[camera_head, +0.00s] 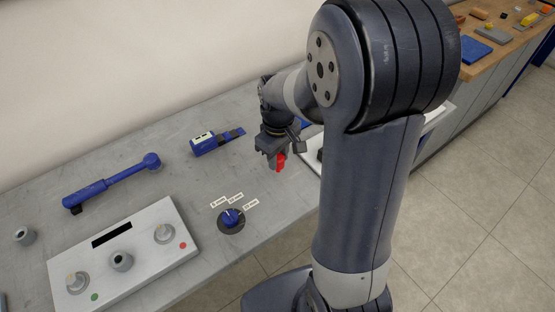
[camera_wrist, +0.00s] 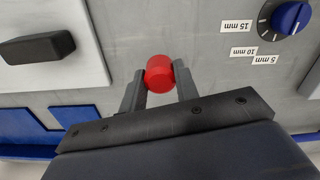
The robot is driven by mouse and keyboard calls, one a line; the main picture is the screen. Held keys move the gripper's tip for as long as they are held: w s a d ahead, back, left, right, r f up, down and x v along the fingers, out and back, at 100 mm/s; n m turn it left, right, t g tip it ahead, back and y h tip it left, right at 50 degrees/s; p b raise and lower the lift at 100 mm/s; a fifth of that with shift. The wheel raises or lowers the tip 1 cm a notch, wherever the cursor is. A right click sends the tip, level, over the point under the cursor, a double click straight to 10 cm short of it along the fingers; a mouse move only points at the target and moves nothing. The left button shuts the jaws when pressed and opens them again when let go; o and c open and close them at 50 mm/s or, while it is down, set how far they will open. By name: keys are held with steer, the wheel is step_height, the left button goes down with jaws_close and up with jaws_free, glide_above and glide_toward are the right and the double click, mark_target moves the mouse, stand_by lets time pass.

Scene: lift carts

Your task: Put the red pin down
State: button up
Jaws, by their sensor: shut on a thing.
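The red pin (camera_wrist: 160,74) is between the two fingers of my gripper (camera_wrist: 161,90) in the wrist view, and the fingers are shut on it. In the head view the red pin (camera_head: 281,162) shows at the end of my gripper (camera_head: 273,158), over the grey table near its front edge. I cannot tell whether the pin's lower end touches the table.
A blue dial (camera_head: 231,217) with millimetre labels is on the table left of my gripper. Further left are a white panel with knobs (camera_head: 167,268), a blue wrench-like tool (camera_head: 112,184) and a blue device (camera_head: 217,142). Bare grey tabletop lies between them.

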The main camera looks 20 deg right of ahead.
mark_target(278, 156)
steer(key=shift+f, duration=0.95)
steer(key=shift+f, duration=0.2)
steer(key=o, duration=1)
steer(key=shift+c, duration=0.2)
steer(key=shift+r, duration=0.15)
step_height(278, 156, up, 12)
